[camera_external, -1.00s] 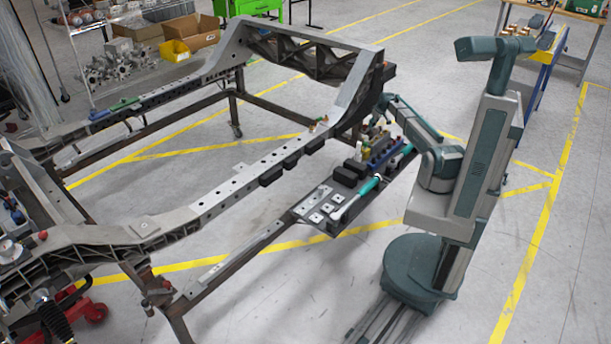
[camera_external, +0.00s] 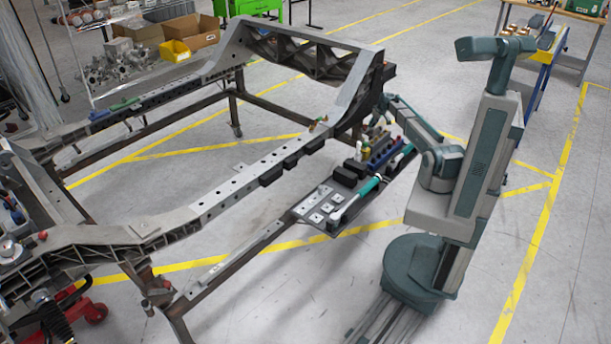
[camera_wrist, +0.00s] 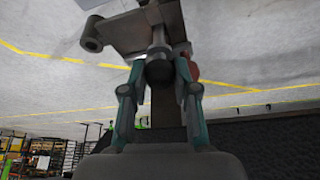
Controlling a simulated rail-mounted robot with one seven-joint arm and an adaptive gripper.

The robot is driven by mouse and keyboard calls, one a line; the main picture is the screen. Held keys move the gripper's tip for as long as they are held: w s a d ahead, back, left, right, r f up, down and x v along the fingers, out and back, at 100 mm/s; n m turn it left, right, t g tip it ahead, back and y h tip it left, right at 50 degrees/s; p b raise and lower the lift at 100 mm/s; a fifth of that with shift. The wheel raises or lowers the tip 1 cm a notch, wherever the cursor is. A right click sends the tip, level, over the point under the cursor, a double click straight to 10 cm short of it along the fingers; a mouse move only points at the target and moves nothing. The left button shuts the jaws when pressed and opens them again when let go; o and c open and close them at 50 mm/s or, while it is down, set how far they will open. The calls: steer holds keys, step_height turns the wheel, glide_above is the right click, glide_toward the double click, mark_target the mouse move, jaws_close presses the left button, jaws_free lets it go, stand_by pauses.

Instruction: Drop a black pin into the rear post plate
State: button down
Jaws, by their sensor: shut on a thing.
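In the wrist view my gripper (camera_wrist: 158,75) has its two teal fingers closed around a dark round-ended piece, which looks like the black pin (camera_wrist: 158,70). A grey shaft and a grey metal plate (camera_wrist: 130,33) with a tube end at its left lie just beyond the fingertips. I cannot tell if this is the rear post plate, or whether the pin touches it. In the external view my gripper (camera_external: 378,112) is by the rear upright of the chassis frame, small and partly hidden.
The chassis rail (camera_external: 240,178) runs forward from the rear upright. Below my arm a tray (camera_external: 318,208) holds black blocks (camera_external: 345,178), a blue rack (camera_external: 385,152) and a teal-handled tool (camera_external: 368,186).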

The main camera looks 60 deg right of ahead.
steer(key=shift+a+f+b, duration=0.1)
steer(key=shift+f+b, duration=0.25)
steer(key=shift+f, duration=0.45)
steer(key=shift+w+f, duration=0.2)
steer(key=shift+f, duration=0.25)
steer(key=shift+f, duration=0.25)
steer(key=c, duration=0.8)
jaws_free()
steer(key=shift+s, duration=0.1)
steer(key=shift+c, duration=0.6)
steer(key=shift+r, duration=0.15)
